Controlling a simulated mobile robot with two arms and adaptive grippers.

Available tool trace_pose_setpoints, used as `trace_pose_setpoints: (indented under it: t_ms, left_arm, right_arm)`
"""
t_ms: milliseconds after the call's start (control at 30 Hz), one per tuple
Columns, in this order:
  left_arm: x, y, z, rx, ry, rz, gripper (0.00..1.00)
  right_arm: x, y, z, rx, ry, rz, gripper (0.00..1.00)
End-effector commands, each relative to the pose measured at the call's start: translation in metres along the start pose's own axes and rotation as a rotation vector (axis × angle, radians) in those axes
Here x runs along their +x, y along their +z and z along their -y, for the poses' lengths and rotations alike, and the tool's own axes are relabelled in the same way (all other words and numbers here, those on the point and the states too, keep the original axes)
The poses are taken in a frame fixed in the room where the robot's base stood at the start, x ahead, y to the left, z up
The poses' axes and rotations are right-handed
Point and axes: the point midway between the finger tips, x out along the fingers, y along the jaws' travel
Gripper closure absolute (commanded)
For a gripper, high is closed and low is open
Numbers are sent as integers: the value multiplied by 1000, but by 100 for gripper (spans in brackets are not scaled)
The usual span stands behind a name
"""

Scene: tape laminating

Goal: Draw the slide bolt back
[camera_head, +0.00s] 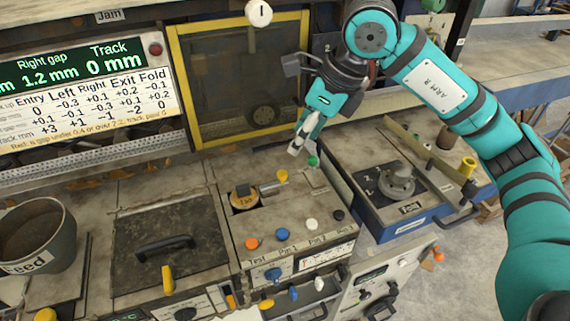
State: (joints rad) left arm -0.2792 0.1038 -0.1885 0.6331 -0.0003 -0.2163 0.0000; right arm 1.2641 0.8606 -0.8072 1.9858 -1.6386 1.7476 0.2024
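My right gripper (298,146), on the teal arm marked ARM R, points down over the back right of the grey control box (290,215). Its pale fingers look close together, but I cannot tell whether they are shut. A green knob (313,161) sits just below and right of the fingertips, and I cannot tell whether they touch. A yellow-tipped lever (281,176) lies to the left, beside a round recess with a tan disc (243,199). No part here can be surely told as the slide bolt. My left gripper is not in view.
A dark hatch with a black handle (165,247) lies left of the control box. A grey bucket (37,235) marked Feed stands at far left. A blue-edged tray (392,190) with a metal fitting is at right. A yellow-framed window (240,85) rises behind.

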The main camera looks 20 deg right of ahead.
Motion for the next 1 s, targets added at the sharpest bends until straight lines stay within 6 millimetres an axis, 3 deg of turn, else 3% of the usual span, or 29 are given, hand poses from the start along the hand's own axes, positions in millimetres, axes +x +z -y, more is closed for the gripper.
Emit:
trace_pose_setpoints:
  t_ms: [133,333,500,933,1000]
  left_arm:
    - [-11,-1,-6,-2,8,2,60]
    - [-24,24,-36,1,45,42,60]
    - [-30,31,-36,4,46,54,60]
    - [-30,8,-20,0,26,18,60]
    - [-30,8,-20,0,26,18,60]
  right_arm:
    - [31,0,-1,1,4,-5,54]
    - [72,0,-1,0,4,-3,54]
    - [97,0,0,1,3,-1,54]
    - [110,0,0,-1,0,1,54]
    - [110,0,0,-1,0,1,61]
